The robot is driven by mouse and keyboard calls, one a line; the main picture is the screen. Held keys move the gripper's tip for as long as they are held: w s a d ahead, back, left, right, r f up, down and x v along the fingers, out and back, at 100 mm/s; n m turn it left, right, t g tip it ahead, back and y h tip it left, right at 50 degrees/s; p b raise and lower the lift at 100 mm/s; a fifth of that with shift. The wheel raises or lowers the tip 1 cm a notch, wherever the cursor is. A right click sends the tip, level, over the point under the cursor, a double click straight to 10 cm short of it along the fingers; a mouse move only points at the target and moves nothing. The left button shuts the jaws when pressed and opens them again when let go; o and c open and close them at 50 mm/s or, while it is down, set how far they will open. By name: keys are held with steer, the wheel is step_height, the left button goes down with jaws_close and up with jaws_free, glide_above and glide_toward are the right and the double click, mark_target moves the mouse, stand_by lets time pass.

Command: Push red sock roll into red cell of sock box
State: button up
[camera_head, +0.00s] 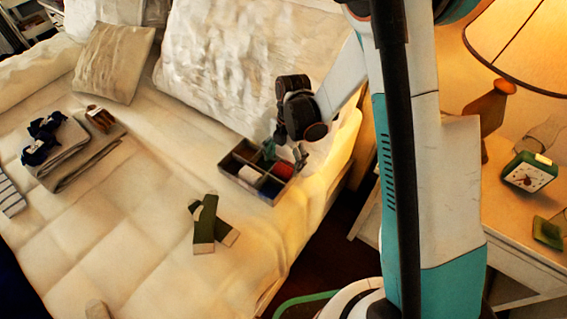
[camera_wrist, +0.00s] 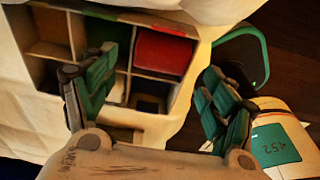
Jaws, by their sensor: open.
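The sock box (camera_head: 236,181) is a grey divided box near the bed's right edge. In the wrist view its divider walls (camera_wrist: 77,37) and several cells show. The red sock roll (camera_wrist: 162,52) appears within a cell beside the red mark on the rim (camera_wrist: 185,29); how deep it sits I cannot tell. The roll also shows in the head view (camera_head: 283,170). My gripper (camera_head: 285,153) is over the box's far right part. In the wrist view my gripper (camera_wrist: 160,70) is open, fingers wide apart, with the red roll showing between them and nothing held.
Green socks (camera_head: 208,222) lie on the bed in front of the box. Folded grey laundry (camera_head: 85,160) lies at left. Pillows (camera_head: 235,75) are behind.

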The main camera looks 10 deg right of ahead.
step_height(320, 180, up, 10)
steer(key=w+d, duration=0.1)
steer(key=shift+f, duration=0.1)
stand_by(0.6)
steer(key=s+d+r+m+t, duration=0.2)
steer(key=s+r+m, duration=0.1)
steer(key=r+m, duration=0.3)
steer(key=s+d+r+m+t, duration=0.2)
steer(key=s+d+r+m, duration=0.15)
steer(key=r+m, duration=0.3)
steer(key=s+d+r+m+t, duration=0.2)
steer(key=s+m, duration=0.3)
steer(key=m, duration=0.2)
steer(key=s+d+r+m+t+h, duration=0.1)
steer(key=s+d+r+m+t, duration=0.1)
steer(key=s+m, duration=0.4)
steer(key=shift+r+m, duration=0.5)
steer(key=shift+m, duration=0.25)
